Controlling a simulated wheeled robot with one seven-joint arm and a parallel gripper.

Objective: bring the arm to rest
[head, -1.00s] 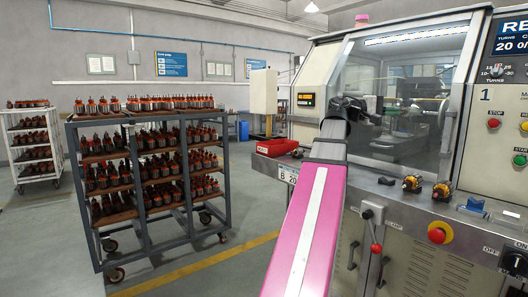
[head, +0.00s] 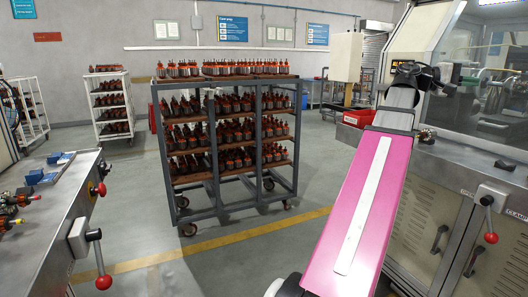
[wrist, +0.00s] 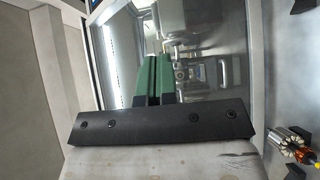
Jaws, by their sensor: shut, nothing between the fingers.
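My gripper (head: 472,80) is at the end of my raised pink arm, in front of the machine's window at the upper right of the head view. In the wrist view its two green fingers (wrist: 154,68) lie side by side, shut with nothing between them. The fingers point toward the glass window (wrist: 205,50) of the machine. An armature (wrist: 290,142) with copper windings lies on the ledge at the lower right of the wrist view, apart from the fingers.
The machine (head: 455,185) stands close on the right. A grey cart (head: 222,205) with several rows of armatures stands ahead. A bench (head: 50,215) with a red-knobbed lever is at left. A red bin (head: 358,118) sits by the machine. Floor between bench and cart is clear.

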